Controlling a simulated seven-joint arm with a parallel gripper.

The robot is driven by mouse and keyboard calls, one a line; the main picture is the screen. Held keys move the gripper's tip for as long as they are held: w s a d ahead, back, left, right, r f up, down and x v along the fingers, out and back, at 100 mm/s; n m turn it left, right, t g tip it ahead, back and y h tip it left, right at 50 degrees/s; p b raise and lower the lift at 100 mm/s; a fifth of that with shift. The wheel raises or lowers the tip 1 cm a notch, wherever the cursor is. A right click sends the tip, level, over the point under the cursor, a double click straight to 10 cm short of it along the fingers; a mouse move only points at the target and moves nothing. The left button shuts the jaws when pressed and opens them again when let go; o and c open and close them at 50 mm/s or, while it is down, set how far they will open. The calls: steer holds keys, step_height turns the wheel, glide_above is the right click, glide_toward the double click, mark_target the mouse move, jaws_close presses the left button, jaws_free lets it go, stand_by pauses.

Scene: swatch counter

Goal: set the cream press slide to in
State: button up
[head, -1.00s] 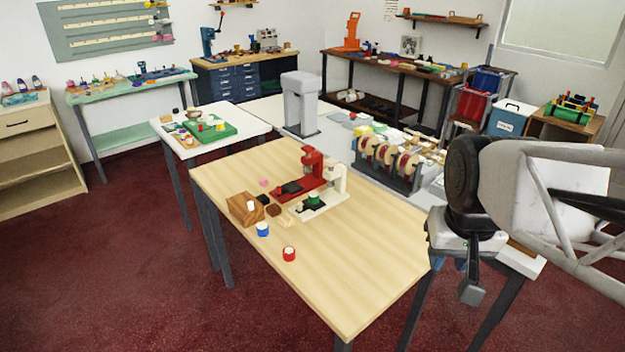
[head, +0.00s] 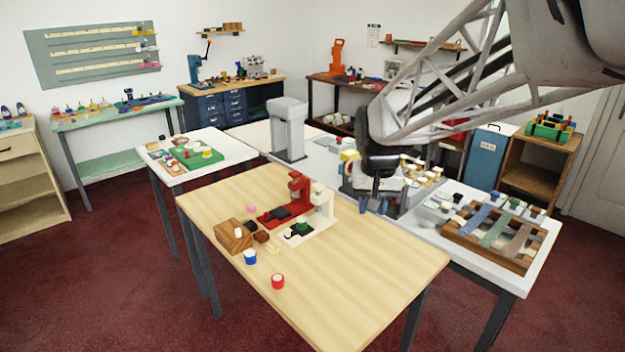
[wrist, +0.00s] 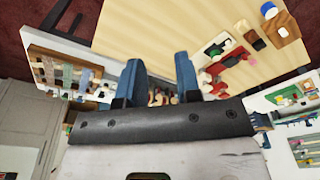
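The cream press (head: 321,203) stands on the wooden table beside a red press (head: 299,188). Its black slide (head: 291,234) lies on the cream base at the front left of the column, with a green round piece (head: 302,226) on it. In the wrist view the cream press (wrist: 238,53) appears turned round, near the top. My gripper (head: 373,206) hangs to the right of the cream press, apart from it, above the edge of the white table. Its blue fingers stand apart with nothing held between them, as the wrist view also shows (wrist: 159,75).
A wooden block (head: 233,236), a blue-and-white pot (head: 250,257) and a red-and-white pot (head: 278,281) stand left and in front of the presses. A grey tower (head: 289,128) stands behind. My arm hides most of the spool rack. The table's front right is clear.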

steer(key=w+a+f, duration=0.4)
steer(key=w+a, duration=0.1)
steer(key=w, duration=0.3)
steer(key=w+a+f, duration=0.4)
steer(key=w+a, duration=0.1)
steer(key=w, duration=0.3)
steer(key=g, duration=0.2)
glide_above(288, 229)
steer(key=f, duration=1.3)
steer(key=shift+s+d+f, duration=0.25)
steer(key=shift+d+f, duration=0.05)
steer(key=shift+f, duration=0.1)
steer(key=shift+w+a+f, duration=0.25)
steer(key=shift+a+f, duration=0.1)
steer(key=shift+f, duration=0.05)
steer(key=shift+f, duration=3.9)
jaws_close()
